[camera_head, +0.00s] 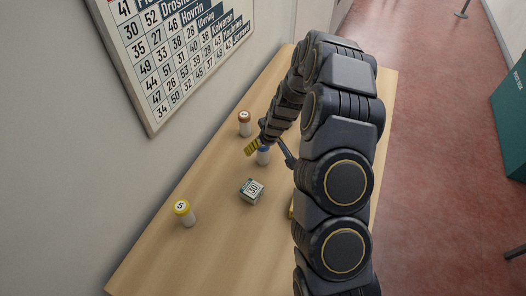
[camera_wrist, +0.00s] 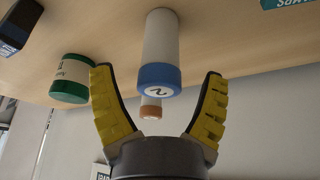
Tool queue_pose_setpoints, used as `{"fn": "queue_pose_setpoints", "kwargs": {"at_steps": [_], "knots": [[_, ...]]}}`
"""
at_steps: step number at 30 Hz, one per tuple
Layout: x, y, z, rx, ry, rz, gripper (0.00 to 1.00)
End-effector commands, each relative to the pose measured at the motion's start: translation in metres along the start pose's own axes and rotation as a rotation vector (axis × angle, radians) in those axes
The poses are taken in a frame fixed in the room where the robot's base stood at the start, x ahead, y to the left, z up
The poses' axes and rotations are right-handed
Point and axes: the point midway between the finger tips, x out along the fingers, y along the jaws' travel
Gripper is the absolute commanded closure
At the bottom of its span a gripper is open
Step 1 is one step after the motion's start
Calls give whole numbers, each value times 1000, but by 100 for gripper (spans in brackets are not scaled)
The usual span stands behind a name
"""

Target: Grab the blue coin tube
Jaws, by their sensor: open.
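The blue coin tube (camera_head: 263,156) is a white cylinder with a blue cap and stands upright on the wooden counter. In the wrist view the tube (camera_wrist: 160,38) shows its blue cap with a number on its top, centred in the gap between my fingers. My gripper (camera_wrist: 159,72) is open, with one yellow finger on each side of the tube and space between each finger and the cap. In the head view one yellow finger of my gripper (camera_head: 257,146) shows just beside the blue cap; my arm hides much of the rest.
An orange-brown-capped tube (camera_head: 245,123) stands behind the blue one and shows beyond it in the wrist view (camera_wrist: 150,109). A green-lidded container (camera_wrist: 72,80) is left in the wrist view. A wall borders the counter (camera_head: 215,245).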

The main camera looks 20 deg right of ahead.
Motion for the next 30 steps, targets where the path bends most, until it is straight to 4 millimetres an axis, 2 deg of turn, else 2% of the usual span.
{"fn": "queue_pose_setpoints", "kwargs": {"at_steps": [3,6,13,14,15,17,18,19,30], "knots": [[19,-1,0,0,0,-1,24],[29,0,0,-1,-1,0,24],[30,0,0,0,1,0,24],[30,0,0,-1,1,0,29],[30,0,0,0,1,0,46],[30,0,0,0,1,0,71],[30,0,0,0,1,0,88],[30,0,0,0,1,0,92],[28,0,-1,0,1,0,92]]}}
